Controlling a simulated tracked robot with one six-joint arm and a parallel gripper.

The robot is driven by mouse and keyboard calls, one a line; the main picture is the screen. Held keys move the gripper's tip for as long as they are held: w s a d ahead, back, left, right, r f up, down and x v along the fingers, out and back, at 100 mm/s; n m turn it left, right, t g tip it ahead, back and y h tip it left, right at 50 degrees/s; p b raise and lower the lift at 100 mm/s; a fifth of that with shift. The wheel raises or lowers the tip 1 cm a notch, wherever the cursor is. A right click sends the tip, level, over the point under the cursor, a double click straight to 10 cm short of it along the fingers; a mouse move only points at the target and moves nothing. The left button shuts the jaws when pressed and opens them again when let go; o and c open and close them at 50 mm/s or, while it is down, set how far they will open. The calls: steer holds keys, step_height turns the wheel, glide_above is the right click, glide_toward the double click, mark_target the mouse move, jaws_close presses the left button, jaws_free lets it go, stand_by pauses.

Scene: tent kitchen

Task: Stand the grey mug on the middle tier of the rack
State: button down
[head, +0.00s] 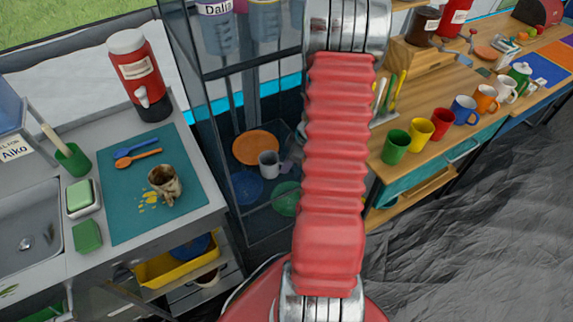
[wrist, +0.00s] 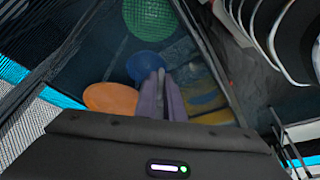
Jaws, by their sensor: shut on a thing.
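The grey mug (head: 268,164) shows upright inside the dark rack (head: 203,125) in the head view, in front of an orange plate. My gripper (head: 291,152) is at the mug's right side, mostly hidden behind my red arm, and is shut on the mug. In the wrist view its purple-grey fingers (wrist: 161,76) are close together, and I cannot make out the mug there. Whether the mug touches a tier or hangs above it I cannot tell.
An orange plate (head: 255,147), a blue plate (head: 246,188) and a green plate (head: 286,198) are in the rack. Labelled containers (head: 215,28) fill its upper part. Several coloured mugs (head: 396,147) line the right counter.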

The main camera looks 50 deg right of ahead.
steer(key=c, duration=1.9)
jaws_free()
steer(key=shift+o, duration=0.2)
steer(key=v, duration=0.7)
steer(key=shift+r, duration=0.25)
